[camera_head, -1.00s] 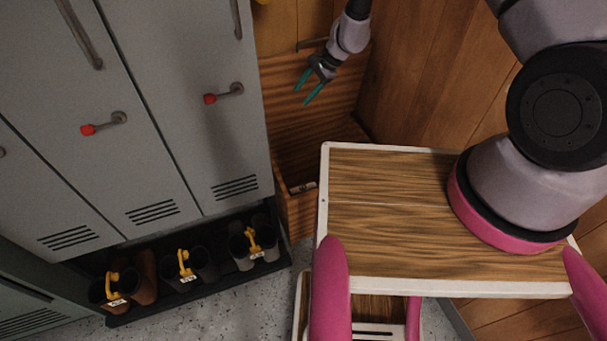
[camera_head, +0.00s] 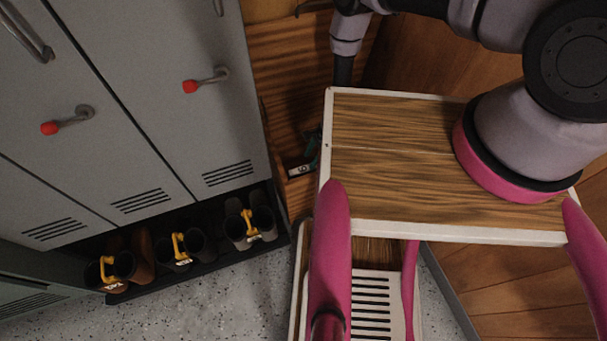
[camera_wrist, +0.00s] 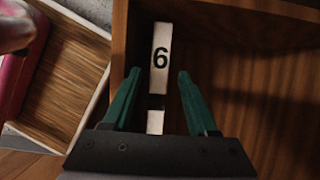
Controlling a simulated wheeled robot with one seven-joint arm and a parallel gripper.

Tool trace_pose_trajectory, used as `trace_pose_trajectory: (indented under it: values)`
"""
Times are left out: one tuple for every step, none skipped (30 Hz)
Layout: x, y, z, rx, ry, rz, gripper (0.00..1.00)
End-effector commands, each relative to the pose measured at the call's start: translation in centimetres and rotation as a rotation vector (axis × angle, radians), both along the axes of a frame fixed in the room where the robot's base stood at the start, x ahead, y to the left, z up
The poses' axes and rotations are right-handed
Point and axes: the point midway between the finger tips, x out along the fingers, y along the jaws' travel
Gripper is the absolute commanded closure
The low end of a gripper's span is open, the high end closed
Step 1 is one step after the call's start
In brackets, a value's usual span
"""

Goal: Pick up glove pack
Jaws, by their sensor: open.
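A narrow white strip with a black 6 and a dark band (camera_wrist: 160,50) lies in a wooden bin (camera_wrist: 120,35), close to its left wall in the wrist view. It looks like the label of the glove pack; the pack's own outline is too dark to make out. In the head view the small pale label (camera_head: 299,171) shows low in the bin. My gripper (camera_wrist: 157,74) is open, with one teal finger on each side of the strip. I cannot tell whether the fingers touch it. In the head view my gripper (camera_head: 313,148) is partly hidden by my own top.
The bin's wooden walls stand close around my gripper. Grey lockers (camera_head: 150,110) with red-tipped handles stand at left. Below them a black tray (camera_head: 205,268) holds several boots with yellow tags. Speckled floor (camera_head: 235,300) is clear in front.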

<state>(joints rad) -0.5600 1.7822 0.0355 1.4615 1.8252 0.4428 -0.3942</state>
Motion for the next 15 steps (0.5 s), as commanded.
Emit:
trace_pose_trajectory:
  values:
    - [-0.2,0.2,-0.9,-0.001,-0.001,0.001,0.41]
    - [-0.3,0.4,-1.3,0.0,0.0,0.001,0.41]
    - [-0.4,0.6,-1.9,0.001,0.0,0.001,0.41]
    - [-0.4,0.8,-2.2,0.001,0.0,0.002,0.41]
    - [-0.4,0.9,-2.5,0.001,0.0,0.001,0.41]
    - [-0.5,1.0,-2.8,0.0,0.0,0.001,0.41]
    - [-0.5,1.1,-3.0,0.0,0.0,0.001,0.41]
    - [-0.5,1.1,-3.1,0.001,-0.001,0.001,0.41]
    - [-0.6,1.2,-3.3,0.001,-0.001,0.001,0.41]
    - [-0.6,1.3,-3.5,0.0,0.0,0.001,0.41]
    - [-0.7,1.4,-3.8,0.0,0.0,0.001,0.41]
    - [-0.9,1.6,-4.4,0.0,-0.001,0.002,0.41]
    - [-1.0,1.7,-4.8,0.0,0.0,0.001,0.41]
    - [-1.1,1.9,-5.3,0.001,-0.001,0.004,0.41]
    - [-1.2,2.1,-5.9,0.001,-0.001,0.003,0.41]
